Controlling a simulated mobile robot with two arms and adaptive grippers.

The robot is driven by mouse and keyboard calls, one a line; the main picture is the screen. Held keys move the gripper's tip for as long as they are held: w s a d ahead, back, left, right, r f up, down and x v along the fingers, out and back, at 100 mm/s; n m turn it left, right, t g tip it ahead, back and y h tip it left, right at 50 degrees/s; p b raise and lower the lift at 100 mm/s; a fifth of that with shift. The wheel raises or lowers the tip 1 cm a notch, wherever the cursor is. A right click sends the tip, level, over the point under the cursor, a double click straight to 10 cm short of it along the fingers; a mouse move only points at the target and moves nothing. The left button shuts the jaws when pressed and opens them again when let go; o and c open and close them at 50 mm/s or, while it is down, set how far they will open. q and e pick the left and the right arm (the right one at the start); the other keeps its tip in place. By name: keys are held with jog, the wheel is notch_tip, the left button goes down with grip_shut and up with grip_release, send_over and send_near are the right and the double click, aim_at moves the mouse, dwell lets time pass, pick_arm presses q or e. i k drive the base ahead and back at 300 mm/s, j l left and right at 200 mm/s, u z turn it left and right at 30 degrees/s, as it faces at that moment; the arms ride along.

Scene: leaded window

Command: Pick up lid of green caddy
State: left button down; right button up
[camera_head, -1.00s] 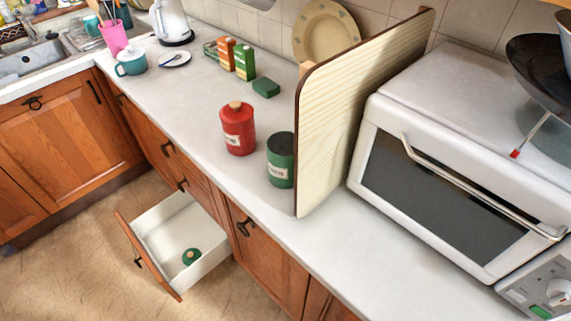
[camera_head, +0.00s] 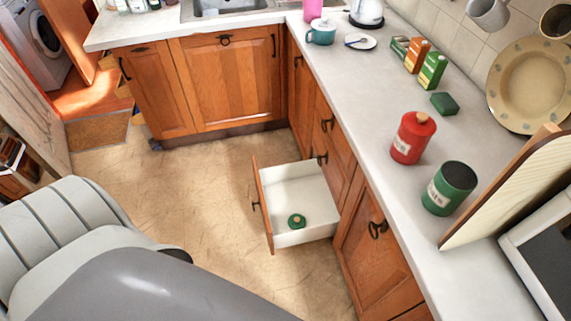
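The green caddy (camera_head: 437,199) stands upright on the counter with its dark top open. Neither of my grippers is in view. A grey and white part of my own body fills the lower left of the view.
A red caddy (camera_head: 412,138) with its lid on stands beside the green one. A wooden board (camera_head: 515,188) stands to the right. The drawer juts out over the floor (camera_head: 190,195), which is clear to its left.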

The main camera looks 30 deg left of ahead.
aim_at(295, 222)
jog(key=j+z, duration=0.15)
jog(key=j, duration=0.45)
jog(key=j+z, duration=0.15)
jog(key=j, duration=0.5)
jog(key=k+j+z, duration=0.1)
jog(key=j, duration=0.5)
jog(key=j+z, duration=0.15)
jog(key=j, duration=0.45)
jog(key=k+j+z, duration=0.15)
jog(key=j, duration=0.45)
